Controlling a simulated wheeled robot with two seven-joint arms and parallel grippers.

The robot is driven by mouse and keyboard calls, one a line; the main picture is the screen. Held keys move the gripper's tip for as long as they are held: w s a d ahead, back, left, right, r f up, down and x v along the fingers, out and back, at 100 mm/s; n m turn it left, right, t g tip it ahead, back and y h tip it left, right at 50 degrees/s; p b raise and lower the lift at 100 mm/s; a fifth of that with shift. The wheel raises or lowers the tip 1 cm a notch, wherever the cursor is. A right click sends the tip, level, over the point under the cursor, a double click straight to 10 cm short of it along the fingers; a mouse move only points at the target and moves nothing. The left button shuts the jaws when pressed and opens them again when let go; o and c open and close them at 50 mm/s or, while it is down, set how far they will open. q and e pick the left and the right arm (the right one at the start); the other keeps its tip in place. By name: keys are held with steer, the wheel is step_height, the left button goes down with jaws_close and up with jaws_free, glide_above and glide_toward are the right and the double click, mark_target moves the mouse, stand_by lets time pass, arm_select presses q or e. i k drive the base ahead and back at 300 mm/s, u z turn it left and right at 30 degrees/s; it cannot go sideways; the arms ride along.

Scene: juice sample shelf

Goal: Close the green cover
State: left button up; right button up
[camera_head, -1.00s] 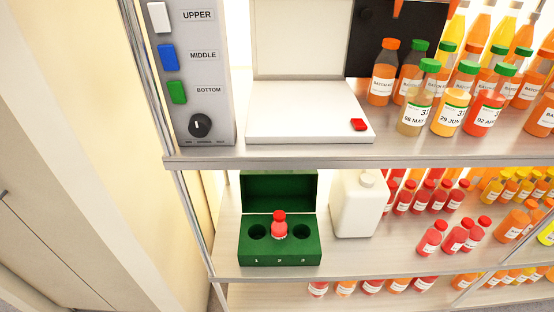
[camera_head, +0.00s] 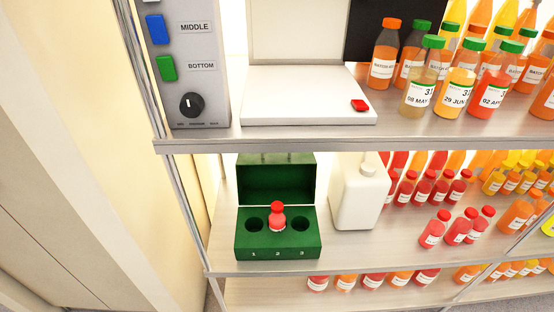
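The green box (camera_head: 277,253) stands on the middle shelf. Its green cover (camera_head: 275,180) is raised open at the back, standing up behind the holes. The front is marked 1, 2 and 3. A small red bottle (camera_head: 277,219) with a red cap stands upright in the middle hole. The left and right holes look empty. Neither of my grippers shows in the head view.
A white jug (camera_head: 357,195) stands just right of the box. The upper shelf edge (camera_head: 350,138) runs above the box, with a white device (camera_head: 300,97) and a grey button panel (camera_head: 188,70) on it. Small red bottles (camera_head: 434,229) stand to the right.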

mark_target(289, 178)
steer(key=k, duration=0.5)
steer(key=u, duration=0.95)
steer(key=i, duration=0.75)
steer(key=z, duration=0.95)
